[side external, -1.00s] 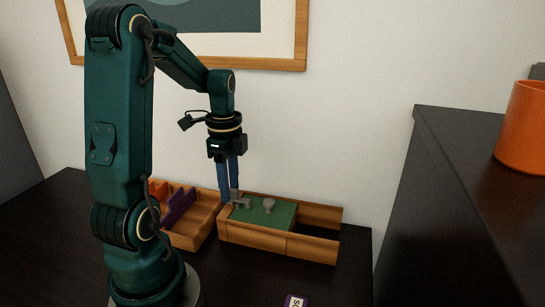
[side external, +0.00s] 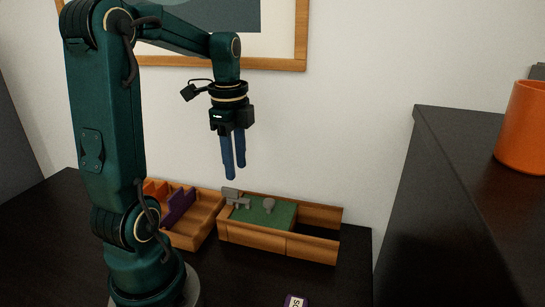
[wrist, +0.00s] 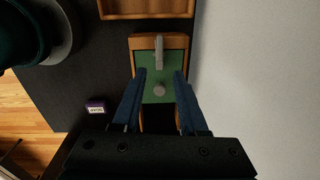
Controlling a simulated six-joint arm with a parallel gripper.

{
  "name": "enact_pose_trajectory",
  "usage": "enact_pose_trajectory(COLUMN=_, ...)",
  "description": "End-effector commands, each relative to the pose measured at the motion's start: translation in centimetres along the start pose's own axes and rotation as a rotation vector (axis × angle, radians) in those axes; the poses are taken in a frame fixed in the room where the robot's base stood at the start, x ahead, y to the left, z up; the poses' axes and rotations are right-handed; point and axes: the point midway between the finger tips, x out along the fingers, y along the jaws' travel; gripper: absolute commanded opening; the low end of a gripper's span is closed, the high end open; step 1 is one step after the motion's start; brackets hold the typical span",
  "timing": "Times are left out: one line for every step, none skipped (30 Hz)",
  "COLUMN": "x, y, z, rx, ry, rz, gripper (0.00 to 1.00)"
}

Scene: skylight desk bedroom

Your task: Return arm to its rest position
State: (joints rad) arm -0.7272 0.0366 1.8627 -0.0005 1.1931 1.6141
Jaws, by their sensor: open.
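My gripper (side external: 233,172) hangs pointing down above the wooden box, apart from it, with nothing between its blue fingers. In the wrist view my gripper (wrist: 158,75) shows its two fingers spread apart. The wooden box (side external: 262,240) stands on the dark desk. It has a green panel (side external: 262,213) over its left part, with a small grey knob (side external: 269,204) and a grey latch-like piece (side external: 234,197) at the left end. The panel also shows in the wrist view (wrist: 150,97). The right part of the box is open.
A wooden tray (side external: 205,222) with orange and purple pieces stands left of the box. A small purple labelled block (side external: 295,300) lies at the desk's front. A tall dark cabinet (side external: 465,210) with an orange mug (side external: 525,128) is at the right. The wall is close behind.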

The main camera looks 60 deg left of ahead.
Motion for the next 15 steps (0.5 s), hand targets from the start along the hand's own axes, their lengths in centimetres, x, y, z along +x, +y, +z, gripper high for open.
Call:
enact_pose_trajectory(x=-0.9, y=0.7, z=-1.6, rx=0.066, ry=0.003, rz=-0.035, gripper=0.42)
enact_pose_trajectory(x=-1.4, y=1.3, z=-2.5, rx=0.099, ry=0.006, rz=-0.058, gripper=0.42)
enact_pose_trajectory(x=-1.9, y=2.2, z=-3.7, rx=0.121, ry=0.014, rz=-0.090, gripper=0.42)
enact_pose_trajectory(x=-2.3, y=2.9, z=-4.6, rx=0.126, ry=0.023, rz=-0.114, gripper=0.42)
enact_pose_trajectory(x=-2.6, y=3.7, z=-5.4, rx=0.121, ry=0.034, rz=-0.139, gripper=0.42)
enact_pose_trajectory(x=-3.0, y=4.9, z=-6.4, rx=0.100, ry=0.054, rz=-0.169, gripper=0.42)
enact_pose_trajectory(x=-3.2, y=5.7, z=-7.0, rx=0.079, ry=0.072, rz=-0.190, gripper=0.42)
enact_pose_trajectory(x=-3.3, y=6.6, z=-7.6, rx=0.052, ry=0.093, rz=-0.209, gripper=0.42)
enact_pose_trajectory(x=-3.5, y=7.8, z=-8.3, rx=0.007, ry=0.125, rz=-0.232, gripper=0.42)
enact_pose_trajectory(x=-3.5, y=8.6, z=-8.7, rx=-0.032, ry=0.152, rz=-0.246, gripper=0.42)
enact_pose_trajectory(x=-3.5, y=9.4, z=-9.0, rx=-0.075, ry=0.180, rz=-0.256, gripper=0.42)
enact_pose_trajectory(x=-3.5, y=10.4, z=-9.4, rx=-0.136, ry=0.216, rz=-0.265, gripper=0.42)
enact_pose_trajectory(x=-3.4, y=11.1, z=-9.6, rx=-0.186, ry=0.245, rz=-0.268, gripper=0.42)
enact_pose_trajectory(x=-3.3, y=11.7, z=-9.8, rx=-0.236, ry=0.272, rz=-0.268, gripper=0.42)
enact_pose_trajectory(x=-3.1, y=12.4, z=-9.9, rx=-0.308, ry=0.307, rz=-0.264, gripper=0.42)
